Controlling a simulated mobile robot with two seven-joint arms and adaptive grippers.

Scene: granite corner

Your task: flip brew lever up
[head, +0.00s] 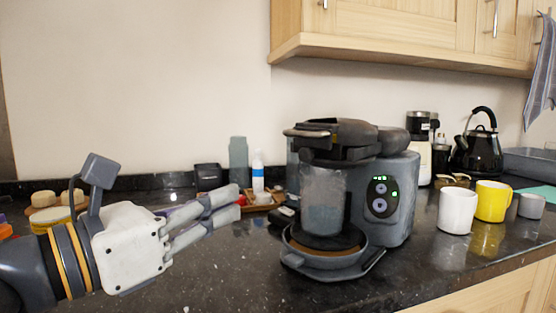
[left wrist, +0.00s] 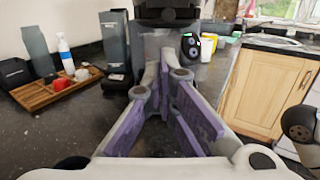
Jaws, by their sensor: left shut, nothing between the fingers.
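The coffee machine (head: 400,170) stands on the dark granite counter, with a glass jar (head: 322,195) in its front and a panel with green lights (head: 381,197). A flat dark handle-like part (head: 308,131) lies about level on its top front; I take it for the brew lever. My left gripper (head: 238,201) is left of the machine, lower than that part and apart from it. Its fingers are shut and empty. In the left wrist view the closed fingers (left wrist: 164,62) point at the machine (left wrist: 150,42), whose top is cut off.
A wooden tray (left wrist: 42,94) with a bottle (left wrist: 65,54) and small items stands left of the machine. White (head: 458,211) and yellow (head: 492,201) mugs and a black kettle (head: 477,150) stand right. Wall cabinets (head: 400,30) hang above. The counter before the gripper is clear.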

